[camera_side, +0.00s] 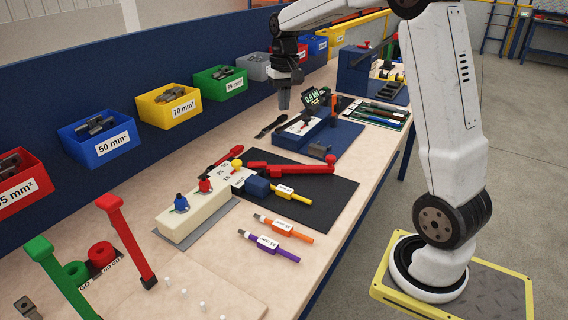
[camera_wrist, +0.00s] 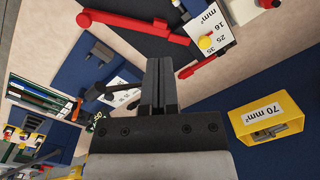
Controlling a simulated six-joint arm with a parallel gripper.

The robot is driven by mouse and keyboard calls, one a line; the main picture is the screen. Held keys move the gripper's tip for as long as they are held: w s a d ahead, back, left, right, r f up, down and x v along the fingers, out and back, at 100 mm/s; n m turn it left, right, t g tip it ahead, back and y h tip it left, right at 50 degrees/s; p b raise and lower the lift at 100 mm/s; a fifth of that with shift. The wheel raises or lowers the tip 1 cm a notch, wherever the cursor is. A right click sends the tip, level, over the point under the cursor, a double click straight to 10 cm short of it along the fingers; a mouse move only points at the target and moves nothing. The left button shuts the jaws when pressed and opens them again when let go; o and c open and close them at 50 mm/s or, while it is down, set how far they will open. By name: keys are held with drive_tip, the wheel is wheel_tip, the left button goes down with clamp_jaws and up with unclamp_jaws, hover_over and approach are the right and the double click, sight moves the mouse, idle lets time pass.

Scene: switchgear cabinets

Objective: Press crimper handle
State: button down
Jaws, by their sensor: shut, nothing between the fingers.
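A blue fixture (camera_side: 330,138) with a small display stands near my gripper. Labelled bins line the back, including a yellow 70 mm² bin (camera_side: 169,105). Orange (camera_side: 283,229) and purple (camera_side: 268,246) tools lie in front. Red and green upright handles stand at the lower left.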

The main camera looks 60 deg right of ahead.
drive_tip(key=s+d+f+m+y, duration=0.1)
drive_tip(key=d+m, duration=0.1)
drive_tip(key=d, duration=0.6)
drive_tip(key=s+d+f+m+g+y, duration=0.1)
drive_tip(key=s+d+f+m, duration=0.1)
drive_tip(key=d, duration=0.6)
drive_tip(key=s+d+f+m+y, duration=0.1)
drive_tip(key=d+m, duration=0.2)
drive_tip(key=d, duration=0.5)
drive_tip(key=shift+w+d+f+x, duration=0.1)
drive_tip(key=shift+d+x, duration=0.1)
drive_tip(key=shift+x, duration=0.65)
drive_tip(key=shift+w+d+f+x, duration=0.1)
drive_tip(key=shift+d+x, duration=0.05)
drive_tip(key=shift+x, duration=0.7)
drive_tip(key=shift+w+d+x, duration=0.1)
drive_tip(key=shift+d+x, duration=0.1)
drive_tip(key=shift+x, duration=0.7)
drive_tip(key=shift+s+f, duration=0.1)
drive_tip(key=x, duration=0.9)
drive_tip(key=shift+f, duration=0.25)
drive_tip(key=shift+s+a+f, duration=0.15)
drive_tip(key=shift+a+f, duration=0.05)
drive_tip(key=shift+a, duration=0.05)
drive_tip(key=shift+s+a+f, duration=0.1)
drive_tip(key=shift+s+a, duration=0.25)
drive_tip(key=shift+a, duration=0.45)
drive_tip(key=shift+s+a+f, duration=0.15)
drive_tip(key=shift+s+a, duration=0.2)
drive_tip(key=shift+a, duration=0.45)
